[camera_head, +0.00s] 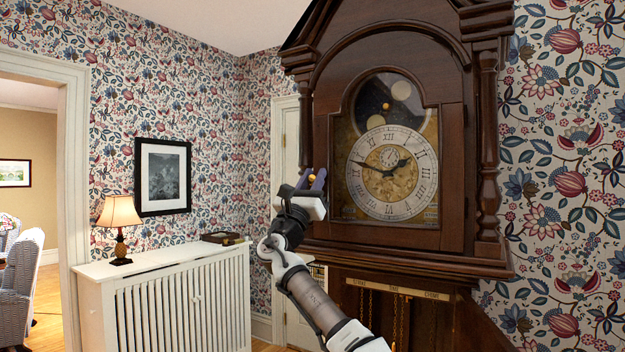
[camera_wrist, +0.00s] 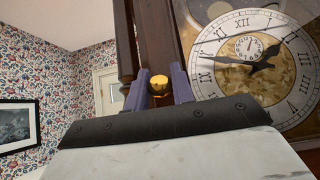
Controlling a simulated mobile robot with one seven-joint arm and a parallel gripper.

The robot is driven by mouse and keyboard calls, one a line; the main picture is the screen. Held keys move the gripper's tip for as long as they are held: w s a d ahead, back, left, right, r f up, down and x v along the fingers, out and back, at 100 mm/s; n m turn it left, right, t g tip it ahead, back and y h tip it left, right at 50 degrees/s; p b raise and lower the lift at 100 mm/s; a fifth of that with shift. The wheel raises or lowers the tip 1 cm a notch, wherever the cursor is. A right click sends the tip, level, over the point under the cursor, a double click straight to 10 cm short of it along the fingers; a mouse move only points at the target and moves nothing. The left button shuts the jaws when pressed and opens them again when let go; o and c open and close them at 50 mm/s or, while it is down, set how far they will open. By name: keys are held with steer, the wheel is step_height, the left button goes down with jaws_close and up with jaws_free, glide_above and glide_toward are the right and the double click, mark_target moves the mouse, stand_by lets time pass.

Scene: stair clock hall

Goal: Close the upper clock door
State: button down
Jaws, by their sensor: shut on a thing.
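The upper clock door (camera_head: 453,175) is a dark brown wooden frame around the dial of a tall clock. It looks flush or nearly flush with the case; I cannot tell whether a gap remains. The clock dial (camera_head: 392,172) also shows in the wrist view (camera_wrist: 258,62). A small round brass knob (camera_head: 311,178) is at the door's left edge. My gripper (camera_head: 313,180) is at this edge, with its purple fingers on either side of the knob (camera_wrist: 158,84), shut on it. The fingers hide part of the door's left edge.
A white slatted radiator cover (camera_head: 170,310) stands left of the clock, with a lit lamp (camera_head: 120,225) and a dark box (camera_head: 222,238) on top. A framed picture (camera_head: 163,176) hangs above it. The lower clock case (camera_head: 400,305) with its chains lies below the door.

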steer(key=c, duration=1.3)
jaws_free()
steer(key=shift+o, duration=0.2)
steer(key=shift+s, duration=0.1)
steer(key=b+v, duration=0.6)
steer(key=v, duration=0.7)
steer(key=shift+s+a+f, duration=0.15)
steer(key=shift+s+f, duration=0.05)
steer(key=shift+f, duration=0.1)
